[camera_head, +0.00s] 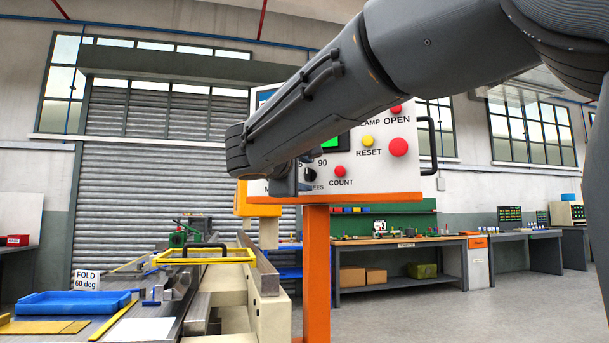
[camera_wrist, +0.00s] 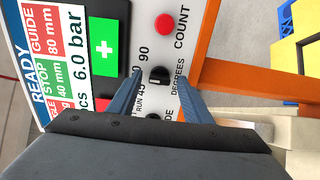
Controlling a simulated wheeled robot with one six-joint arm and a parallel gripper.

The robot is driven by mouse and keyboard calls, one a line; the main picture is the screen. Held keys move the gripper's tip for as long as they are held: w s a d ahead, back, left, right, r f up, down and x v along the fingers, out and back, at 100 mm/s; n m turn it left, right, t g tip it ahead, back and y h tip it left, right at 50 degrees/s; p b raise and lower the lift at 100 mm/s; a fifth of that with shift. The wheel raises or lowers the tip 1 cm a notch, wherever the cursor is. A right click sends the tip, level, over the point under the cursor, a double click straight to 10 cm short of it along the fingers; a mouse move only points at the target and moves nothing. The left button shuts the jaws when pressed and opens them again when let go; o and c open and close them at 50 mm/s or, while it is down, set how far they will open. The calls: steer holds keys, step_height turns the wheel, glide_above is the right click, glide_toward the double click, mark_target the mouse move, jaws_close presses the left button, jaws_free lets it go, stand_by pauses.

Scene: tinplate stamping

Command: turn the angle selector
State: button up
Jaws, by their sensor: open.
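The angle selector is a small black knob (camera_wrist: 159,76) on the white control panel, beside the printed 45 and 90 and above the word DEGREES. In the head view it shows (camera_head: 310,174) partly behind my gripper. My gripper (camera_wrist: 160,73) is open, with its two blue-grey fingers reaching toward the panel. In the wrist view the knob appears between the fingertips, with a gap on each side; I cannot tell how deep the tips are. In the head view my arm hides much of the panel and most of my gripper (camera_head: 299,180). The knob's exact setting is too small to read.
A red COUNT button (camera_wrist: 165,25) sits close by, and a second black knob (camera_wrist: 154,101) is partly hidden by my gripper. The panel also bears a yellow RESET button (camera_head: 367,141) and a red button (camera_head: 398,147). A folding machine with a FOLD 60 deg sign (camera_head: 87,280) stands left.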

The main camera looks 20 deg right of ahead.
steer(key=v, duration=0.7)
steer(key=shift+s+a, duration=0.1)
steer(key=s+d+f+m+g+y, duration=0.1)
steer(key=s+f+g, duration=0.2)
steer(key=f, duration=0.7)
steer(key=s+d+f+g+y, duration=0.1)
steer(key=s+f+g+y, duration=0.15)
steer(key=f, duration=0.75)
steer(key=s+f+m+g+y, duration=0.1)
steer(key=s+f+g, duration=0.2)
steer(key=f, duration=0.6)
steer(key=s+a+f+m+g+y, duration=0.3)
steer(key=s+f, duration=0.7)
steer(key=f, duration=0.1)
steer(key=s+a+f+m+g+y, duration=0.3)
steer(key=s+f+y, duration=0.1)
steer(key=s+f, duration=0.65)
steer(key=d+r+m+h+p, duration=0.1)
steer(key=d+r+m+p, duration=0.2)
steer(key=d+r+p, duration=0.5)
steer(key=r+p, duration=0.1)
steer(key=p, duration=0.7)
steer(key=shift+s, duration=0.2)
